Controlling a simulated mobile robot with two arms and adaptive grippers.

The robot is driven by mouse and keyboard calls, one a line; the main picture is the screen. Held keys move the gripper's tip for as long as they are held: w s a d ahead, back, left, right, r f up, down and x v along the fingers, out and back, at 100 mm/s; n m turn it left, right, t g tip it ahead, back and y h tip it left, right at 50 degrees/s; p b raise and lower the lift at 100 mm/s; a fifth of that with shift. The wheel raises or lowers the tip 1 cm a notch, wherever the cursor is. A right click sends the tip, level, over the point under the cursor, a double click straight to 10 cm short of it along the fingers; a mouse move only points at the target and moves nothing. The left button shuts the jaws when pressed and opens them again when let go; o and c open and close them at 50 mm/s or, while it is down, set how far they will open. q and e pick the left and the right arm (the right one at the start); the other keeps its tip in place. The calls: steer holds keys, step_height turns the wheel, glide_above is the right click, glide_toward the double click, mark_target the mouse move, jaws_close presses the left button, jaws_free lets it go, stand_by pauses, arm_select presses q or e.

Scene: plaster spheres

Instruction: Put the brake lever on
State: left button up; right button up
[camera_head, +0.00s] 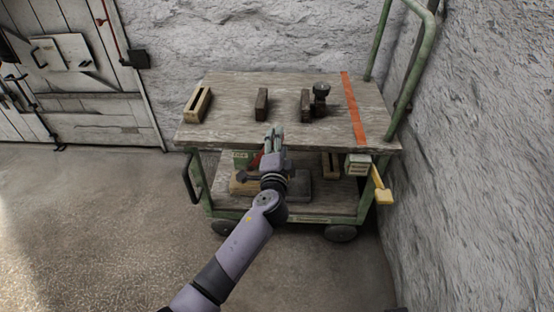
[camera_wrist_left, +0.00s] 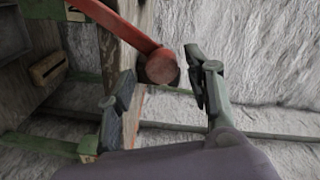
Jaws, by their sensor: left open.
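A red lever (camera_wrist_left: 130,28) with a round end reaches into the left wrist view from the top left. Its round end lies between the two spread fingers of my left gripper (camera_wrist_left: 163,85), with a gap showing to the right finger. In the head view my left gripper (camera_head: 274,134) is open at the front edge of the cart. A small piece of red (camera_head: 256,160) shows just left of it; the rest is hidden behind the gripper. A yellow handle (camera_head: 382,188) hangs at the cart's right front corner. I cannot tell from a label which is the brake lever. My right gripper is not in view.
The green-framed cart (camera_head: 225,125) has a wooden top with several blocks, a dark knob (camera_head: 321,90) and an orange stripe (camera_head: 353,110). More blocks lie on its lower shelf. Rough white walls close in behind and right. The floor (camera_head: 110,230) at left is clear.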

arm_select(q)
steer(key=s, duration=0.9)
steer(key=shift+s+r, duration=0.15)
steer(key=shift+r, duration=0.1)
steer(key=shift+a, duration=0.15)
